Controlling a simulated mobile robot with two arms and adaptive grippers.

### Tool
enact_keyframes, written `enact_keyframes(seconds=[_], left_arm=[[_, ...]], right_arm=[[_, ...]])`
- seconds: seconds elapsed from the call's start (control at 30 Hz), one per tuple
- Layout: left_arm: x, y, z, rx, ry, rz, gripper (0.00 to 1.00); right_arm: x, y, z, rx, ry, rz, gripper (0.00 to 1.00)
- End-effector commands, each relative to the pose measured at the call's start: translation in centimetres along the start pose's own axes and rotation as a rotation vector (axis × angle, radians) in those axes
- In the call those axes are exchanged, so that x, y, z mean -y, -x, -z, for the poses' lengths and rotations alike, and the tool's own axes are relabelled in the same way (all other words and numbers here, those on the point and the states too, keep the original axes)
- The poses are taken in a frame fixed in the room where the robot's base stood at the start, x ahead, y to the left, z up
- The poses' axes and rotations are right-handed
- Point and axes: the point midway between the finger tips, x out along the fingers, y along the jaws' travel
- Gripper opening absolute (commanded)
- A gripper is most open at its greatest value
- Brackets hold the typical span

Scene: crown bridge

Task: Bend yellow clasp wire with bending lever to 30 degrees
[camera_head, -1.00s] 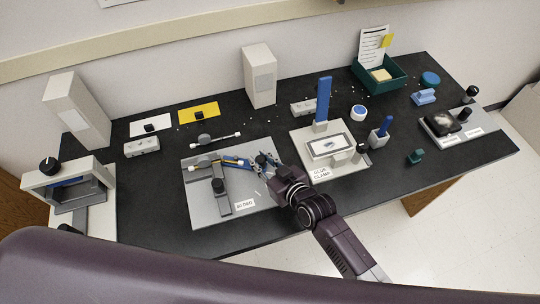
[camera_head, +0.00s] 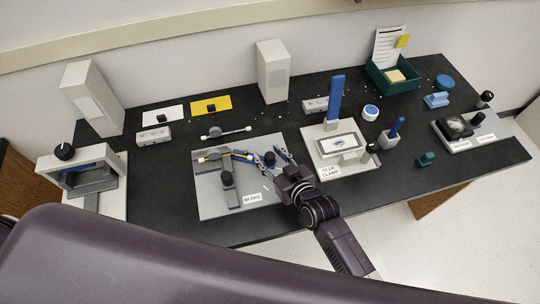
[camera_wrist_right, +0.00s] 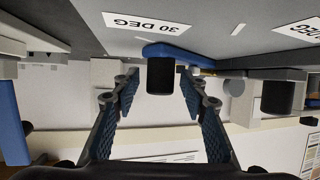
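The bending jig's grey plate (camera_head: 213,205) lies at the middle left of the table in the head view. The blue bending lever (camera_head: 243,160) lies low across it, with a black knob (camera_head: 269,158) at its right end. A wire with yellow parts (camera_head: 228,152) runs beside the lever; its exact bend is too small to tell. My right gripper (camera_head: 277,159) is open around the knob. In the right wrist view the knob (camera_wrist_right: 160,78) stands between the two fingers, with gaps on both sides. The left gripper is not in view.
A "30 DEG" label (camera_wrist_right: 146,24) lies near the lever. A second black knob (camera_head: 227,179) stands on the jig. The glue clamp (camera_head: 339,146) is to the right, with a tall blue lever (camera_head: 336,98). Another wire piece (camera_head: 228,132) lies behind the jig.

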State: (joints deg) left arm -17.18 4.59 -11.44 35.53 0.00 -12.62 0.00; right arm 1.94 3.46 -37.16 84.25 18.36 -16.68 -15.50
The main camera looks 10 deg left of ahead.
Motion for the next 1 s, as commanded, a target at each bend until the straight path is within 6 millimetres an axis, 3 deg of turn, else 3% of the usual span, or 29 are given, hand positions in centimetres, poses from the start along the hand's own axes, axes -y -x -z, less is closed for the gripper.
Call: enact_keyframes(seconds=[0.27,0.7,1.0], left_arm=[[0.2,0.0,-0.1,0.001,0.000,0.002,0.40],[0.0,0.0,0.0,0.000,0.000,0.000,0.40],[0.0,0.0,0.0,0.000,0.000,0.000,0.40]], right_arm=[[0.0,1.6,-0.1,0.001,0.001,-0.001,0.40],[0.0,9.5,-0.1,0.002,0.000,0.000,0.40],[0.0,12.0,-0.1,0.001,0.000,0.000,0.40]])
